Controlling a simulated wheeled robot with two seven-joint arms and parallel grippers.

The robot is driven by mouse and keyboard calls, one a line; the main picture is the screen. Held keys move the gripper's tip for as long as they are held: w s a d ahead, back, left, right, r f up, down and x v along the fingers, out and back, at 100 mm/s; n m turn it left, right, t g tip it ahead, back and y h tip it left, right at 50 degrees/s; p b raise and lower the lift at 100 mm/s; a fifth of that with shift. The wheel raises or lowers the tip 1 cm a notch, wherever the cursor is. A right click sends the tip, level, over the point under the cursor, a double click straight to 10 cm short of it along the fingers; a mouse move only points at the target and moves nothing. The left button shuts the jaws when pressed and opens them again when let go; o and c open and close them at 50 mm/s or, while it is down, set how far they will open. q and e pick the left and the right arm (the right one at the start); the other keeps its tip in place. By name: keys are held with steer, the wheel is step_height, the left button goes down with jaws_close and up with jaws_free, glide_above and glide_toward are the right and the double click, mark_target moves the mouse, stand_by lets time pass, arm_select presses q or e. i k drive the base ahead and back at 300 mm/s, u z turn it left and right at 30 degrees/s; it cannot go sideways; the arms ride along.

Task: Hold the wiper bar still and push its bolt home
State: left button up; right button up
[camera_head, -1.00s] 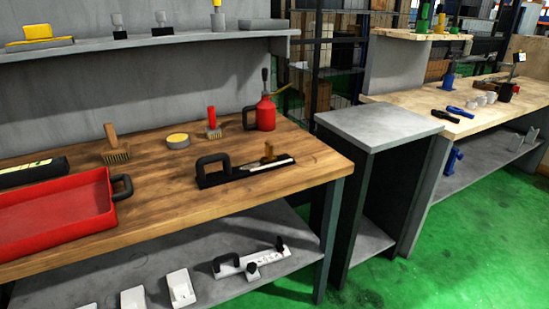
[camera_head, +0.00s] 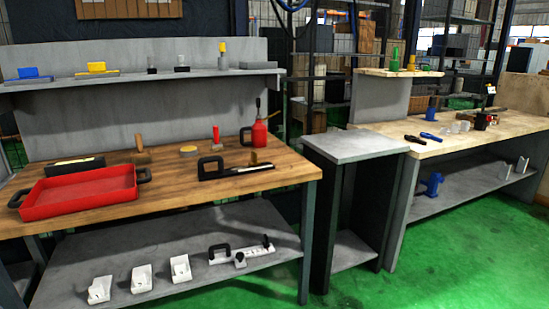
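A long dark bar with a black loop handle, which looks like the wiper bar (camera_head: 236,173), lies on the wooden workbench near its right end. A light strip runs along its right part. A small brown upright piece (camera_head: 254,158) stands at that part; I cannot tell whether it is the bolt or how far in it sits. A similar white bar with a black handle (camera_head: 240,253) lies on the lower shelf, with dark knobs on it. Neither of my grippers is in view.
Several white blocks sit on the lower shelf (camera_head: 200,222). A narrow grey stand (camera_head: 354,147) is to the right. Green floor (camera_head: 440,260) is open in front.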

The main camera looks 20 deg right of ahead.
mark_target(255, 163)
steer(key=z, duration=0.8)
steer(key=i, duration=1.95)
steer(key=u, duration=0.55)
